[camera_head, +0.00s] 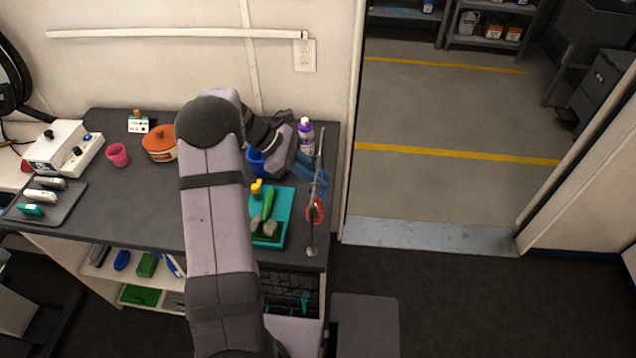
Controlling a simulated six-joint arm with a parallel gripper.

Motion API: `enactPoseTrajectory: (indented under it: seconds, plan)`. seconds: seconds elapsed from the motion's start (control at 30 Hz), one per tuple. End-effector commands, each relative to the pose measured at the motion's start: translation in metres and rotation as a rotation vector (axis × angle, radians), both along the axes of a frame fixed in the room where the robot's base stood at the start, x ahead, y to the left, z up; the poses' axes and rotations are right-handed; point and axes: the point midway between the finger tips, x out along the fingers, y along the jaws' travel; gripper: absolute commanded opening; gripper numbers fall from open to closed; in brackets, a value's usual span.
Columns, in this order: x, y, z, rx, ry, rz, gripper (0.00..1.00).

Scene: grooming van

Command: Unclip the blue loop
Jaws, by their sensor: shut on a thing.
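A thin metal post (317,160) rises from a small round base (312,251) near the right edge of the dark table. The blue loop (318,188) hangs at the post, partly hidden by my gripper. My gripper (310,172) reaches in from the left and is shut on the blue loop. Its fingertips are small and partly blend with the blue, so the exact grip and the clip are hard to make out. A red loop (315,211) hangs lower on the same post.
A teal tray (283,205) with a yellow-topped item and green things lies left of the post.

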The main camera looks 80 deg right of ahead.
Motion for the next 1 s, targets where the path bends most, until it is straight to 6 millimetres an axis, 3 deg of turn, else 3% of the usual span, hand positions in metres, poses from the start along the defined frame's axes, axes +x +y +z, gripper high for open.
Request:
enactPoseTrajectory:
  seconds: [0.57, 1.0]
  plan:
    - [0.002, 0.000, 0.002, 0.000, 0.000, 0.000, 0.00]
    - [0.017, 0.000, 0.002, 0.001, 0.000, 0.001, 0.00]
